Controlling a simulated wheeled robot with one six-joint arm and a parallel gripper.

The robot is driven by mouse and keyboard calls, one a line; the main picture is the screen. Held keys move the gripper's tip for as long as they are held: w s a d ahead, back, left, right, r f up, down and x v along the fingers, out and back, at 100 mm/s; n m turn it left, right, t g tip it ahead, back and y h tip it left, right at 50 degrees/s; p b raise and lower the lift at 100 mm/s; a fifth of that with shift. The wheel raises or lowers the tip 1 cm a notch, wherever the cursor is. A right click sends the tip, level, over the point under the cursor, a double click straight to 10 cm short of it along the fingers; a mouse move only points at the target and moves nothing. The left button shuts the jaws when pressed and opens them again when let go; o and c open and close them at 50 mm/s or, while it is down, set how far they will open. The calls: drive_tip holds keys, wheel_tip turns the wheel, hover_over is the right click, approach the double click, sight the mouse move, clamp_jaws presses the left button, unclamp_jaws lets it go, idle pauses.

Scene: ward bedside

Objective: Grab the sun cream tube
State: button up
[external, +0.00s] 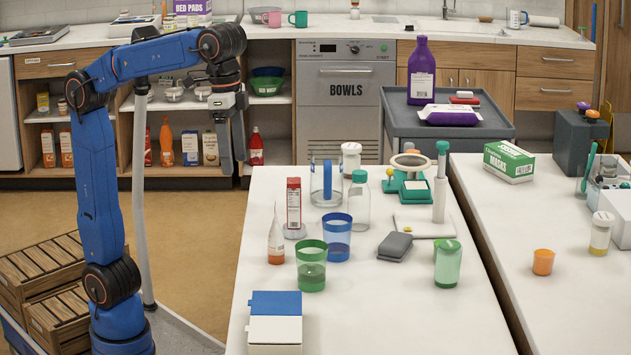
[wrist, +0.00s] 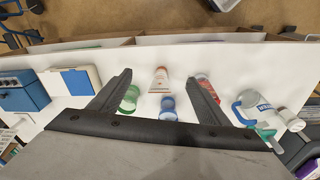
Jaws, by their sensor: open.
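The sun cream tube (external: 276,242) is white with an orange cap and stands cap-down near the left edge of the white table in the external view. In the wrist view the tube (wrist: 160,78) shows between the two fingers, beyond them and untouched. My gripper (external: 233,168) is open and empty, pointing down above and to the left of the table. Its two spread fingers also show in the wrist view (wrist: 160,77). Nothing hides the tube in either view.
Close to the tube are a green cup (external: 311,267), a blue cup (external: 337,238) and a red-and-white box (external: 293,204). A glass jug (external: 325,188) and clear bottle (external: 360,200) stand farther back. A blue-and-white box (external: 275,318) lies at the front.

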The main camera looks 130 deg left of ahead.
wheel_tip(320, 180, up, 5)
drive_tip(key=n+g, duration=0.1)
drive_tip(key=n, duration=0.1)
hover_over(275, 208)
drive_tip(key=s, duration=0.1)
drive_tip(key=f, duration=1.2)
drive_tip(key=shift+s+a+f, duration=0.15)
drive_tip(key=shift+a, duration=0.15)
drive_tip(key=shift+w+f, duration=0.15)
drive_tip(key=shift+f, duration=1.2)
drive_tip(key=shift+w+f, duration=0.1)
drive_tip(key=shift+f, duration=1.2)
drive_tip(key=c, duration=1.5)
